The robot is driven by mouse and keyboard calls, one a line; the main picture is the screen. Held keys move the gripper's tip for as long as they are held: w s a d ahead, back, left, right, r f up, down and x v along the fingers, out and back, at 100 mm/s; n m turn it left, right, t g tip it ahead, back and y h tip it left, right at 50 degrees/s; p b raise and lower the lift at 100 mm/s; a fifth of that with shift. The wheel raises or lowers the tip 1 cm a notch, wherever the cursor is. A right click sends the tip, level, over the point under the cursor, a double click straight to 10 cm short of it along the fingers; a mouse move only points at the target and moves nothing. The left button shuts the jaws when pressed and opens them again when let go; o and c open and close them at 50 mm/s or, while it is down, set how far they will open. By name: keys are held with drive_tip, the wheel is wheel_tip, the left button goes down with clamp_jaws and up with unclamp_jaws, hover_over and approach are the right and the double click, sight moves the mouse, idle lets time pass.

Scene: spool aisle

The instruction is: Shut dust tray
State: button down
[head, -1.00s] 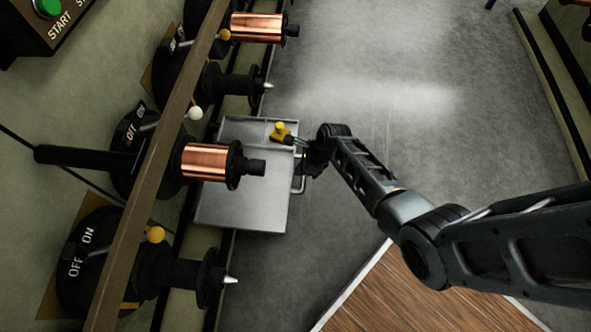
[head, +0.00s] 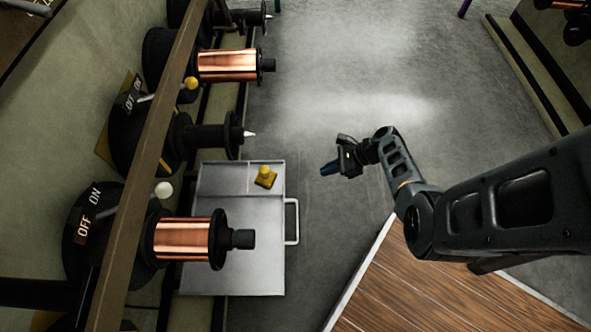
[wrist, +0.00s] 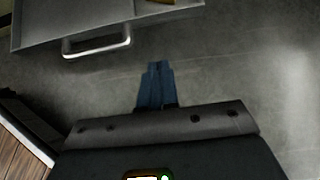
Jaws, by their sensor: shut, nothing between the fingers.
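The dust tray (head: 232,255) is a flat grey metal tray with divided compartments, standing out from under the spool row at left in the head view. Its light bar handle (head: 291,221) is on its right side. In the wrist view the tray's edge (wrist: 110,28) and handle (wrist: 96,42) show at upper left. A yellow knobbed object (head: 265,177) sits in the upper right compartment of the tray. My gripper (head: 328,170) is shut and empty, apart from the tray, to the right of it and above the handle in the picture. Its blue fingertips (wrist: 157,72) show in the wrist view.
Copper spools (head: 185,239) and bare spindles (head: 215,135) jut out over the tray's left side. A brown rail (head: 150,150) runs along the row. Grey floor (head: 350,80) is clear to the right. A wooden platform (head: 430,275) lies at lower right.

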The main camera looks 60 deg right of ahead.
drive_tip(key=w+a+r+b+x, duration=0.1)
drive_tip(key=b+x, duration=0.5)
drive_tip(key=x, duration=0.6)
drive_tip(key=shift+w+a+r, duration=0.2)
drive_tip(key=shift+w+r, duration=0.15)
drive_tip(key=shift+w, duration=0.15)
drive_tip(key=shift+a, duration=0.1)
